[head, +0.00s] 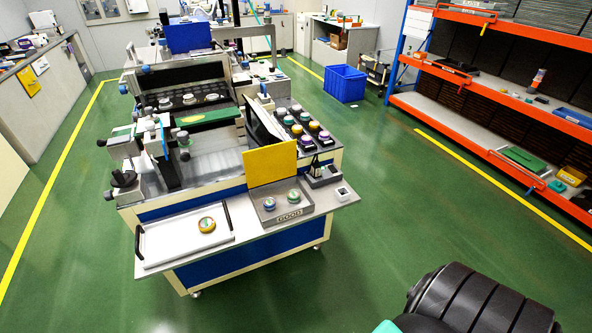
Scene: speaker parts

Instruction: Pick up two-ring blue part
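A grey tray (273,216) on the front ledge of the workstation holds two small round parts. The left one (269,204) looks blue with a pale ring and greenish top. The right one (294,197) looks teal or green with a pale ring. They are too small to count their rings surely. A yellow-gold round part (207,225) lies alone on the white tray with black handles (165,246). Neither of my grippers is in view; only a dark rounded link of mine shows at bottom right.
A yellow panel (270,165) stands upright behind the grey tray. Several round parts sit in a dark rack (280,112) behind it. A small black holder (322,177) stands to the right. Green floor is open around the workstation; orange shelving (487,93) lines the right.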

